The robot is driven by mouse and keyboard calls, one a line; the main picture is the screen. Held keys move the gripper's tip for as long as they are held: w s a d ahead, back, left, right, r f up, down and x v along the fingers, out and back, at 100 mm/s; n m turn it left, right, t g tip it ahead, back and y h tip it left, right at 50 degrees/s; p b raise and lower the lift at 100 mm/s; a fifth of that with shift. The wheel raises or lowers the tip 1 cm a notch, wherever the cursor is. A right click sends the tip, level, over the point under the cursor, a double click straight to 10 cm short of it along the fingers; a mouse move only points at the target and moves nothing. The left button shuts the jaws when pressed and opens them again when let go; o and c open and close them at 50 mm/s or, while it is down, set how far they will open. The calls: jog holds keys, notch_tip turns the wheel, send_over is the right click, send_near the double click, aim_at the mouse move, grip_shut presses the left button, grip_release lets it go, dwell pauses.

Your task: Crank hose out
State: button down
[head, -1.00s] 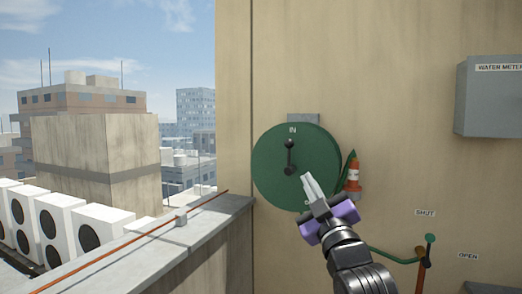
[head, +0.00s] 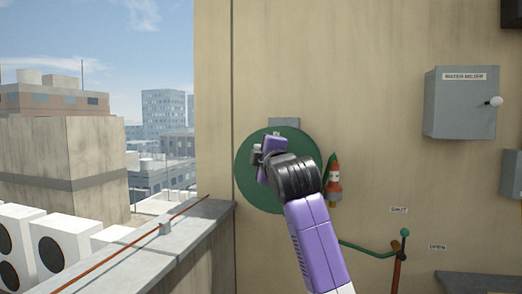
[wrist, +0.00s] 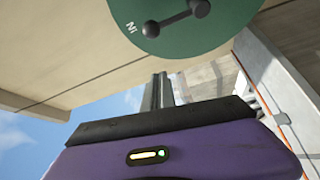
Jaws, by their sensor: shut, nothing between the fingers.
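The green hose reel (head: 247,186) is mounted on the beige wall, partly hidden behind my arm in the head view. In the wrist view the reel (wrist: 225,35) fills the top, with its "IN" label at the left edge. Its dark crank (wrist: 175,18) has a round hub and a knob, cut off at the top of that view; in the head view the crank is hidden. My gripper (wrist: 161,88) is shut and empty. Its fingers show apart from the crank, just below the reel's rim in the wrist picture. In the head view my gripper is in front of the reel.
An orange-and-white hose nozzle (head: 334,185) hangs right of the reel. A green-knobbed lever (head: 404,233) stands lower right by the "SHUT" and "OPEN" labels. A grey water meter box (head: 460,104) is on the right wall. A parapet (head: 190,235) runs at the left.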

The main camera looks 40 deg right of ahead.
jog(key=f+p+x, duration=0.1)
jog(key=p+x, duration=0.1)
jog(key=x, duration=0.6)
jog(key=shift+s+d+p, duration=0.3)
jog(key=shift+s+d, duration=1.05)
jog(key=shift+d, duration=0.15)
jog(key=shift+s+d, duration=0.1)
